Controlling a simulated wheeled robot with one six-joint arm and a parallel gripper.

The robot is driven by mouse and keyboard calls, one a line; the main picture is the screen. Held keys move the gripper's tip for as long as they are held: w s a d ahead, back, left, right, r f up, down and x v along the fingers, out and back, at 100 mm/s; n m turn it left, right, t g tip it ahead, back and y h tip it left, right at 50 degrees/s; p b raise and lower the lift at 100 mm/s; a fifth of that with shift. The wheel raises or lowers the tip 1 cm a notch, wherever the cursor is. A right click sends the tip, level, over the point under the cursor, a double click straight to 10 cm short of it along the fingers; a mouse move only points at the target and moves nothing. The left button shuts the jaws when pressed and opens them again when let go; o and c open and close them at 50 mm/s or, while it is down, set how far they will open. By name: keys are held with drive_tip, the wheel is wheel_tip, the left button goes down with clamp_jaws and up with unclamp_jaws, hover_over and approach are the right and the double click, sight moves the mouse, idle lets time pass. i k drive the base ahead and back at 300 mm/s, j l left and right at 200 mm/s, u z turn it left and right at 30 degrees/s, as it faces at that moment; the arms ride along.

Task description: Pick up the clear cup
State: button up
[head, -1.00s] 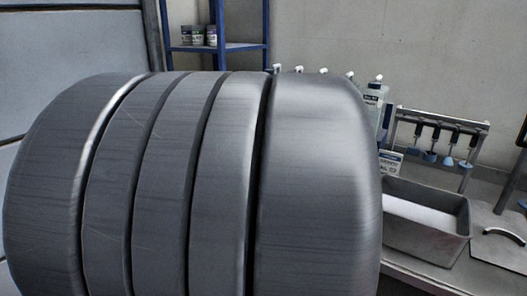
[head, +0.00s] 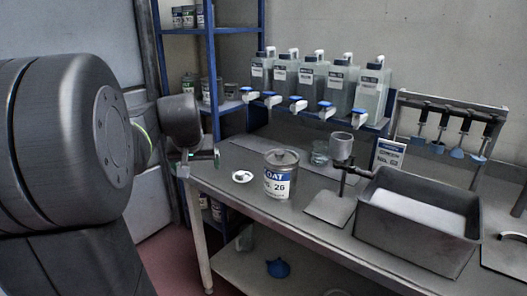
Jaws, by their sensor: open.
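A small clear cup (head: 320,154) stands upright on the bench, behind the labelled can and left of the metal cup on the stand. My gripper (head: 204,158) is at the bench's left end, well left of the clear cup and apart from it. Its jaws are small and dark in this view; they are open, and I see nothing held between them.
A labelled can (head: 278,180), a small white dish (head: 242,177), a clamp stand (head: 335,203) and a grey tray (head: 420,222) stand on the bench (head: 240,207). Several dispenser bottles (head: 311,79) line the back. A blue shelf rack (head: 208,70) stands behind my arm.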

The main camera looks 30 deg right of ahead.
sight(319, 154)
drive_tip(key=u, duration=0.45)
drive_tip(key=l+u, duration=0.1)
drive_tip(key=u, duration=0.85)
drive_tip(key=l+u, duration=0.15)
drive_tip(key=u, duration=0.75)
drive_tip(key=l+u, duration=0.1)
drive_tip(key=u, duration=0.85)
drive_tip(key=k+l+u, duration=0.2)
drive_tip(key=z, duration=0.55)
drive_tip(key=k+z, duration=0.15)
drive_tip(key=z, duration=0.35)
drive_tip(key=l+z, duration=0.1)
drive_tip(key=z, duration=0.45)
drive_tip(key=k+l+z, duration=0.1)
drive_tip(key=z, duration=0.4)
drive_tip(key=l+z, duration=0.1)
drive_tip(key=z, duration=0.45)
drive_tip(key=l+z, duration=0.1)
drive_tip(key=z, duration=0.4)
drive_tip(key=l+z, duration=0.1)
drive_tip(key=z, duration=0.45)
drive_tip(key=l+z, duration=0.15)
drive_tip(key=z, duration=0.35)
